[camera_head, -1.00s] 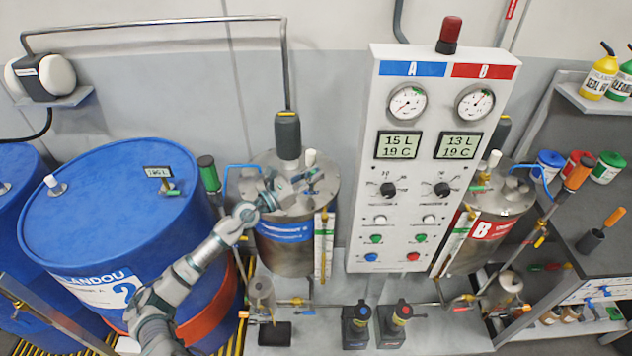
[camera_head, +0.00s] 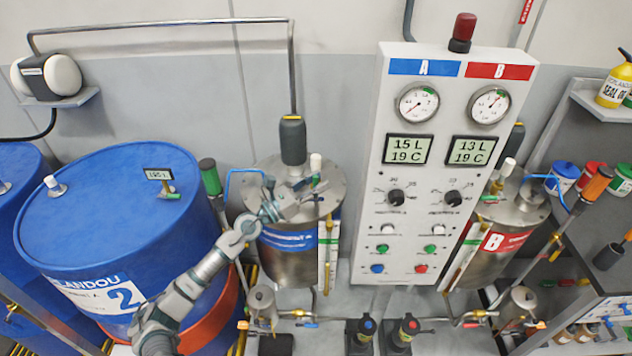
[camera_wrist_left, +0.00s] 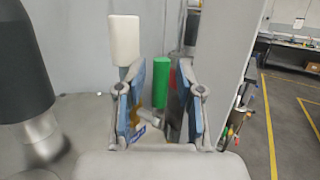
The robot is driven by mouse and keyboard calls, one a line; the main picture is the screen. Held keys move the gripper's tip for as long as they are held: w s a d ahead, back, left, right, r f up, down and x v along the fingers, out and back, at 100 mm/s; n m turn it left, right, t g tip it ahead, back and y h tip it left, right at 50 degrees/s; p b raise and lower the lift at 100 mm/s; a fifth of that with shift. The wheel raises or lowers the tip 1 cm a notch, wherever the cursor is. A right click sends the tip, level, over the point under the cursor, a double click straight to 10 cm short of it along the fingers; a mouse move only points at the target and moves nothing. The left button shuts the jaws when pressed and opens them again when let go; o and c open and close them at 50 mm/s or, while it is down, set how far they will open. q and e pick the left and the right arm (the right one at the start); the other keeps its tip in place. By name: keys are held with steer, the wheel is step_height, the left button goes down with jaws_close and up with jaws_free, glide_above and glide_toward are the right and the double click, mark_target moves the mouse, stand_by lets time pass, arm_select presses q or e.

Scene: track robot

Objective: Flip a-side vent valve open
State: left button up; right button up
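The A-side tank (camera_head: 290,265) is a metal cylinder with a blue label, left of the white panel. My left gripper (camera_head: 305,192) is over its lid, near the front right rim. A small green handle (camera_head: 316,180), which looks like the vent valve's, shows by the fingertips. In the left wrist view, my left gripper (camera_wrist_left: 160,85) is open, with its blue-padded fingers apart. The upright green handle (camera_wrist_left: 161,82) appears between them, with small gaps on both sides. Its depth relative to the fingertips is unclear, and its lower part is partly hidden. My right gripper is not in view.
A white cap (camera_head: 316,163) stands on the lid behind the gripper and also shows in the wrist view (camera_wrist_left: 124,40). A dark motor-like cylinder (camera_head: 293,140) rises from the lid. The control panel (camera_head: 440,215) stands close right. A blue drum (camera_head: 100,215) is left.

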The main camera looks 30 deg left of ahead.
arm_select(q)
steer(key=shift+a+r, duration=0.1)
steer(key=shift+r, duration=0.15)
steer(key=v, duration=0.8)
steer(key=shift+f, duration=0.2)
stand_by(0.6)
